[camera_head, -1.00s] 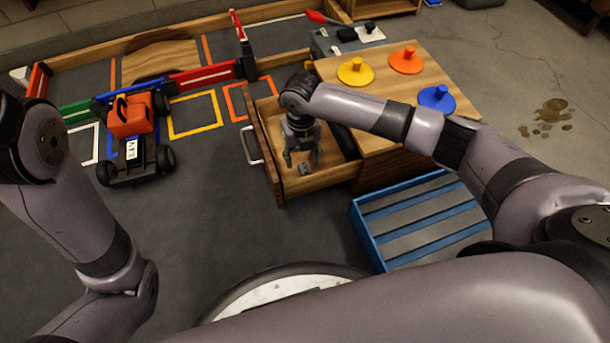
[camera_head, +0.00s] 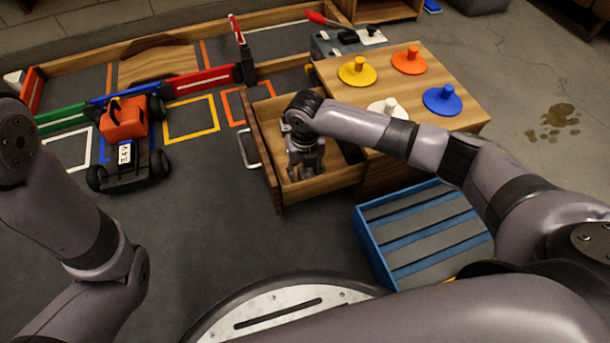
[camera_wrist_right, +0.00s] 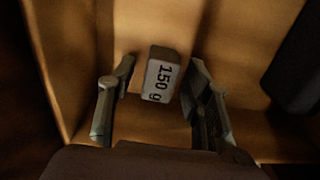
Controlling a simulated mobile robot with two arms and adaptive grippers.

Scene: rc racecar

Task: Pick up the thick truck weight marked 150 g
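My right gripper (camera_wrist_right: 162,70) is open, with one finger on each side of the weight and a visible gap on both sides. In the head view my right gripper (camera_head: 307,172) points down into the drawer, and I cannot make out the weight there. My left arm shows at the left, but its gripper is out of view.
Drawer walls stand close around my right gripper. Yellow (camera_head: 357,71), orange (camera_head: 410,60), blue (camera_head: 442,99) and white (camera_head: 388,108) knobbed discs sit on the cabinet top. A blue tray (camera_head: 375,245) stands right of the drawer. An orange-and-black toy truck (camera_head: 125,125) stands at left.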

